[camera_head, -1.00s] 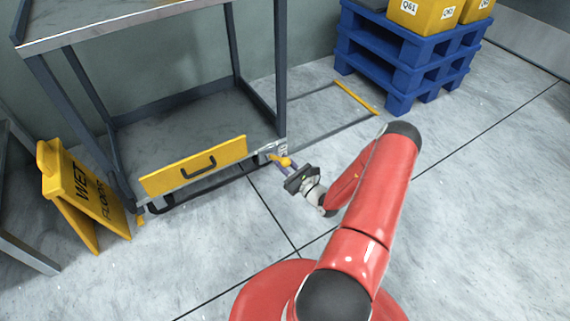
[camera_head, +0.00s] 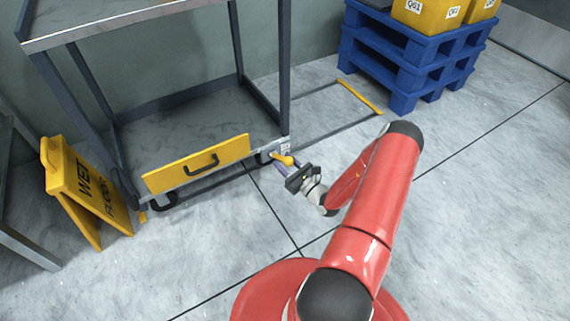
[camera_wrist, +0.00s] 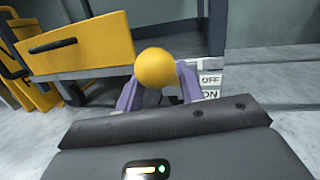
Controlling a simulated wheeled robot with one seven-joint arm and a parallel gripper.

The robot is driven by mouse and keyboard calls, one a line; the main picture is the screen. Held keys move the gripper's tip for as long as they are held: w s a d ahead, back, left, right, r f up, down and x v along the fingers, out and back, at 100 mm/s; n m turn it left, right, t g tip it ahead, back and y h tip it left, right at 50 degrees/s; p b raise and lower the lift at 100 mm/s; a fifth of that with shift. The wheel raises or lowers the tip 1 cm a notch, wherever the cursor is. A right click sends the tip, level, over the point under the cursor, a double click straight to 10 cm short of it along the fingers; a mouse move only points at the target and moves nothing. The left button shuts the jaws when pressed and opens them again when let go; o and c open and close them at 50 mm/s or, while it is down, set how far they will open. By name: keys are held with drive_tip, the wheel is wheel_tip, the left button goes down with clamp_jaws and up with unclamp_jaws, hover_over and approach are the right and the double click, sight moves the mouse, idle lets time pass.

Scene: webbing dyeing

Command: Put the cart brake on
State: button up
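The cart (camera_head: 205,112) is a grey metal-framed trolley with a yellow front panel (camera_head: 197,163) and black handle. Its brake lever ends in a yellow knob (camera_head: 286,160) at the lower right front corner. In the wrist view the round knob (camera_wrist: 155,67) is between the two purple fingers. A white label (camera_wrist: 209,86) beside it reads OFF above ON. My gripper (camera_head: 291,168) is at the knob with its fingers apart, one on each side. The knob hides part of the gap, so finger contact is unclear. The lever's arm is mostly hidden.
A yellow wet floor sign (camera_head: 88,195) stands left of the cart. Blue pallets (camera_head: 412,55) with yellow boxes (camera_head: 428,15) stand at the back right. A yellow-ended floor frame (camera_head: 360,97) lies right of the cart. The floor in front is clear.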

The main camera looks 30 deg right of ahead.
drive_tip(key=v, duration=0.7)
drive_tip(key=shift+s+p, duration=0.35)
drive_tip(key=shift+p, duration=0.05)
drive_tip(key=shift+c, duration=0.4)
